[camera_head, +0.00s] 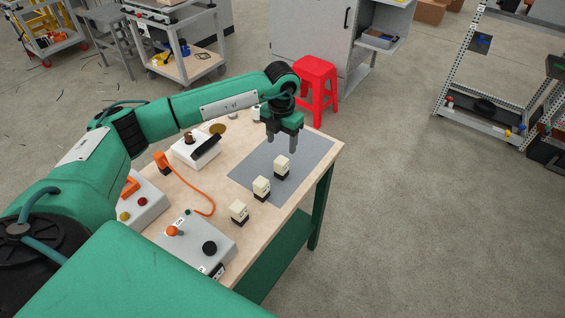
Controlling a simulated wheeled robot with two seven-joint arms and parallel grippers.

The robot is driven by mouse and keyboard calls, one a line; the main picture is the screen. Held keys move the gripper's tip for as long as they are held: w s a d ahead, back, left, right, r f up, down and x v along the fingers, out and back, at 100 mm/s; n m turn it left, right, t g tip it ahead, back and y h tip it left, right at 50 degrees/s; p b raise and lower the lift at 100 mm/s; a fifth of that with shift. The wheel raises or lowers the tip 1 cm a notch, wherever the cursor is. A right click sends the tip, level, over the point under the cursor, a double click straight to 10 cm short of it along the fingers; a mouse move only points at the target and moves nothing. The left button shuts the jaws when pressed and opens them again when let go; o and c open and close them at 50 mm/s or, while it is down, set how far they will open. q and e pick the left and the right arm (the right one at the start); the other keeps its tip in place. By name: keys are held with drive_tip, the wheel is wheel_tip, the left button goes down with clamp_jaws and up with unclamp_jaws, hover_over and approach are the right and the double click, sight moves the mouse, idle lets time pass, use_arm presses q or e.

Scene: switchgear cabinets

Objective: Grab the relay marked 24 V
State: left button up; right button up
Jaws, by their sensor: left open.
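Three small cream relays with dark bases stand in a slanting row near the table's right side. The far relay (282,167) and the middle relay (261,188) are on the grey mat (305,150). The near relay (239,212) stands by the mat's near end. Their markings are too small to read, so I cannot tell which is the 24 V one. My left gripper (282,148) is open and empty, pointing down just above and behind the far relay. My right gripper is not in view.
The wooden table (290,205) also holds a grey control box (195,245) with knobs, a white box (195,150) and an orange cable (195,190). A red stool (317,85) stands behind the table. The mat's right part is clear.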

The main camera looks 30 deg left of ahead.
sight(282, 160)
use_arm(q)
wheel_tip(282, 160, down, 4)
drive_tip(key=shift+f+p, duration=0.15)
drive_tip(key=shift+p, duration=0.35)
drive_tip(key=shift+f, duration=0.3)
drive_tip(key=shift+f+p, duration=0.5)
wheel_tip(282, 160, down, 3)
drive_tip(key=shift+s+f+p, duration=0.15)
drive_tip(key=shift+f+p, duration=0.05)
drive_tip(key=shift+p, duration=0.65)
drive_tip(key=shift+f, duration=0.45)
drive_tip(key=c, duration=1.1)
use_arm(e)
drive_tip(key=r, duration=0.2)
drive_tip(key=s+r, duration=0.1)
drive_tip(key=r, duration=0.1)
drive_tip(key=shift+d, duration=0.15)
